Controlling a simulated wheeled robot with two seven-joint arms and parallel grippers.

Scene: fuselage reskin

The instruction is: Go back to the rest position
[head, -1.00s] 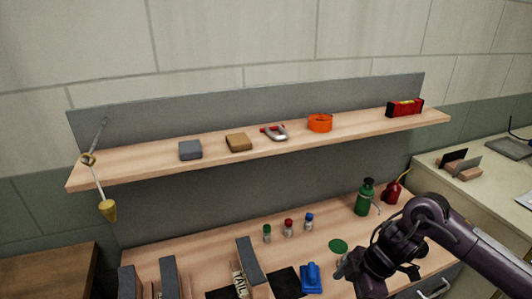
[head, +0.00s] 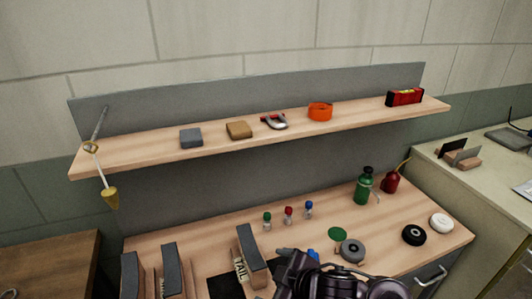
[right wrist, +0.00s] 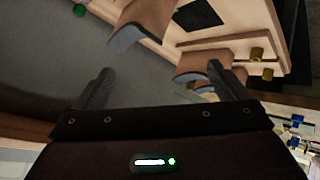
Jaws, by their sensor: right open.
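My right arm (head: 330,280) is at the bottom middle of the head view, in front of the workbench, and hides part of a blue tool (head: 313,254). In the right wrist view my right gripper (right wrist: 158,88) is open. My left gripper is not in view.
A plumb bob (head: 110,197) hangs at left.

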